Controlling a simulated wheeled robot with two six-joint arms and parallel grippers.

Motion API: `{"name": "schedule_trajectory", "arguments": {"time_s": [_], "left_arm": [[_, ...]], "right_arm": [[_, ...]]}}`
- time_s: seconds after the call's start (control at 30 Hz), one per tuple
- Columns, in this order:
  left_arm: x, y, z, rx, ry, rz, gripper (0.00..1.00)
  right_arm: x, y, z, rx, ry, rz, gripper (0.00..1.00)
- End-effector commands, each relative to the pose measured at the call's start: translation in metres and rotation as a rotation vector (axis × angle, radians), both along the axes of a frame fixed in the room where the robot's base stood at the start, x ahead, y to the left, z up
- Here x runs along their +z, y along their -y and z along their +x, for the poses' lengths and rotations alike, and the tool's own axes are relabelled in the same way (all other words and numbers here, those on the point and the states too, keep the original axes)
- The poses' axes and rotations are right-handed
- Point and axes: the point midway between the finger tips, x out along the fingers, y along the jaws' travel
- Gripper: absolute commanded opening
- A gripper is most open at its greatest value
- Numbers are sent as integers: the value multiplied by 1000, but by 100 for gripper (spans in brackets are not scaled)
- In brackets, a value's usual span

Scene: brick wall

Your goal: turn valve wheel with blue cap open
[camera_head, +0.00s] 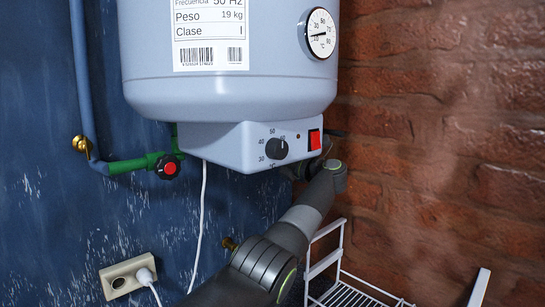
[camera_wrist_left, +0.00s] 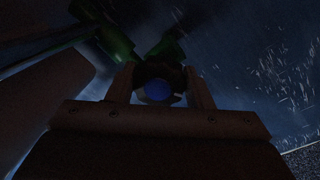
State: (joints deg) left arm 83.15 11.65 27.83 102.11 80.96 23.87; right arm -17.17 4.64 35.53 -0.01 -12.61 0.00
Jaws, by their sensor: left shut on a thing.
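The blue cap (camera_wrist_left: 158,91) of a valve wheel shows in the dark left wrist view, with green pipework (camera_wrist_left: 168,47) behind it. My left gripper (camera_wrist_left: 160,82) has one finger on each side of the wheel and is shut on it. Most of the wheel's rim is dark and hard to make out. In the head view my left arm reaches up behind the lower right of the water heater, and the gripper and this wheel are hidden there. My right gripper is in neither view.
The grey water heater (camera_head: 230,95) hangs above, with a control box (camera_head: 230,146) underneath. Another valve wheel with a red cap (camera_head: 168,167) sits on a green pipe at left. A brick wall (camera_head: 430,150), white wire rack (camera_head: 345,295) and socket (camera_head: 120,281) are nearby.

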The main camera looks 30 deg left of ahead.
Motion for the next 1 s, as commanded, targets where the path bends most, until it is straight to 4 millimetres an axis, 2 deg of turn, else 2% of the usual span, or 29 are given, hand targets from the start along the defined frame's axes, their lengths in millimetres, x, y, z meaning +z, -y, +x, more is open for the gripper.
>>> {"name": "schedule_trajectory", "arguments": {"time_s": [0.6, 1.0], "left_arm": [[0, 0, 0, 2, 504, -179, 24], [-2, 0, -1, 3, 658, -234, 24]], "right_arm": [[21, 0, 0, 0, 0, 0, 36], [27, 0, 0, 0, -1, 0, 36]]}}
